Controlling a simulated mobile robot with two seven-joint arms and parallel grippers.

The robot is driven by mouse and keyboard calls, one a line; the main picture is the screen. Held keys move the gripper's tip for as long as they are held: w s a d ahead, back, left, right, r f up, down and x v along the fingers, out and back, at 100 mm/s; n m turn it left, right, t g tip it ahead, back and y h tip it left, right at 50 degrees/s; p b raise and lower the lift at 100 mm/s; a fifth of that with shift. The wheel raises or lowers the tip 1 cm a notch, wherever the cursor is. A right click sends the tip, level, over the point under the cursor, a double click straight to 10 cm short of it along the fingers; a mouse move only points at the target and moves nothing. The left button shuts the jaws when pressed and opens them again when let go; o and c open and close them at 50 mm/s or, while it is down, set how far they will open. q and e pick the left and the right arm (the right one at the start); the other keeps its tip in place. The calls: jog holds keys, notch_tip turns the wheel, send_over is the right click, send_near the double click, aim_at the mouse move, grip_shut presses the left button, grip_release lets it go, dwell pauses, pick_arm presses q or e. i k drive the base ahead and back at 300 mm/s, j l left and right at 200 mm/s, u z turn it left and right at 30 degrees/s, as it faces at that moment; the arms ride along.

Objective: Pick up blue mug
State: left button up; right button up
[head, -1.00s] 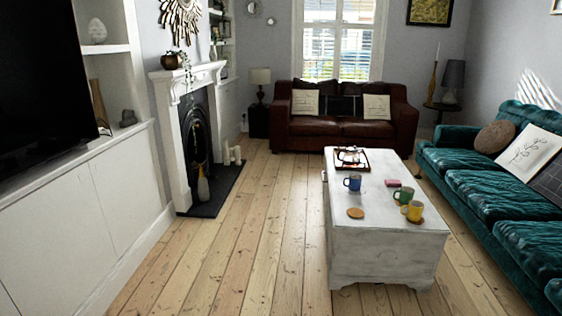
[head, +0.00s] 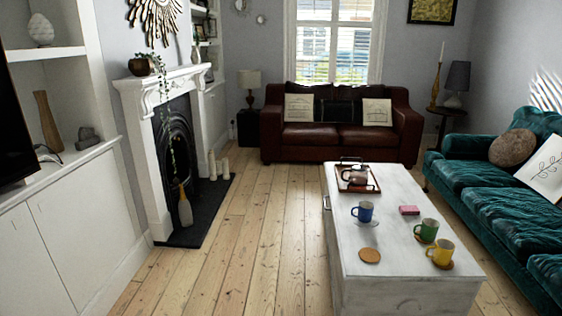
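The blue mug (head: 364,211) stands upright on the white chest-like coffee table (head: 345,255), near its left edge. A pale round coaster or saucer (head: 372,222) shows under or beside it. A green mug (head: 428,230) and a yellow mug (head: 441,252) stand to its right, nearer to me. Neither of my grippers shows in the head view.
A bare round coaster (head: 370,256), a pink box-like item (head: 409,210) and a tray (head: 350,184) with a dark pot are also on the table. A teal sofa (head: 500,205) flanks its right side. Clear floorboards (head: 260,250) lie to its left.

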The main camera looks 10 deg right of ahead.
aim_at(365, 211)
jog(key=i+u, duration=0.2)
jog(key=i, duration=0.95)
jog(key=i+z, duration=0.45)
jog(key=i+j+z, duration=0.25)
jog(key=z, duration=0.2)
jog(key=i+j+z, duration=0.15)
jog(key=z, duration=0.35)
jog(key=i+j+z, duration=0.3)
jog(key=z, duration=0.15)
jog(key=i+j+z, duration=0.2)
jog(key=z, duration=0.15)
jog(key=i+j+z, duration=0.2)
jog(key=z, duration=0.15)
jog(key=i+j+z, duration=0.15)
jog(key=j+z, duration=0.2)
